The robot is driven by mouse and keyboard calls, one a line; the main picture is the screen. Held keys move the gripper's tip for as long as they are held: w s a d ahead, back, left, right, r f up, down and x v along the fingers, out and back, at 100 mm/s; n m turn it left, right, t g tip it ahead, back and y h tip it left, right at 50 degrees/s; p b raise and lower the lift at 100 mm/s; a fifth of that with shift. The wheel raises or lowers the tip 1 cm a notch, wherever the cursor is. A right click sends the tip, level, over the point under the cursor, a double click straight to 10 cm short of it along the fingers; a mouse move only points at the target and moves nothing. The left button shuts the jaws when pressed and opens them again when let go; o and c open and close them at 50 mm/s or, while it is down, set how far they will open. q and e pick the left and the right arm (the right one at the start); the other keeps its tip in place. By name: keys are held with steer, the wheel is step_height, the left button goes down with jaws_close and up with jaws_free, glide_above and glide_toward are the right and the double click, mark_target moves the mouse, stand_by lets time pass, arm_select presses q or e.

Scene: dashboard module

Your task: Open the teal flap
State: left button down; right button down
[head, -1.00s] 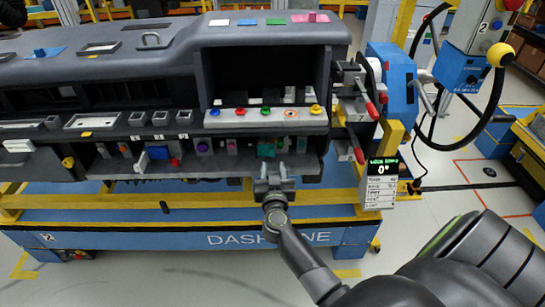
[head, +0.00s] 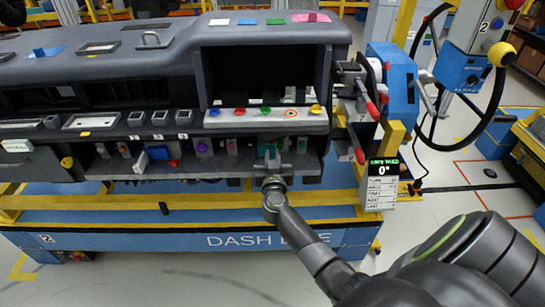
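The small teal flap (head: 263,149) sits in the lower open shelf of the dark dashboard module (head: 120,70), right of the middle. My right gripper (head: 271,160) reaches into that shelf from the front, with its fingers at the teal part and covering some of it. I cannot tell whether the fingers touch it, or how far apart they are. My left gripper is not in view.
A row of coloured knobs (head: 265,112) lies just above the shelf. Red-handled levers (head: 371,109) and a display reading 0° (head: 383,171) stand to the right. A yellow rail (head: 130,200) runs below. A steering wheel (head: 470,90) is at far right.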

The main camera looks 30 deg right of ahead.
mark_target(271, 153)
steer(key=shift+s+a+r+m+g+h+p, duration=0.15)
steer(key=shift+a+m+g+h+p, duration=0.5)
steer(key=shift+m+g+h+p, duration=0.35)
steer(key=shift+a+m+g+h+p, duration=0.45)
steer(key=shift+m+g+h, duration=0.25)
steer(key=shift+h, duration=0.3)
steer(key=shift+a+f+m+g+h+b, duration=0.1)
steer(key=shift+a+m+g+h+b, duration=0.2)
steer(key=shift+m+g+h, duration=0.45)
steer(key=shift+a+f+m+g+h+b, duration=0.1)
steer(key=shift+a+m+g+h+b, duration=0.4)
steer(key=shift+g, duration=0.55)
steer(key=shift+a+m+g+h+b, duration=0.15)
steer(key=shift+m+g+h, duration=0.2)
steer(key=shift+m+g, duration=0.5)
steer(key=c, duration=1.4)
jaws_free()
steer(key=shift+o, duration=0.2)
steer(key=shift+a, duration=0.1)
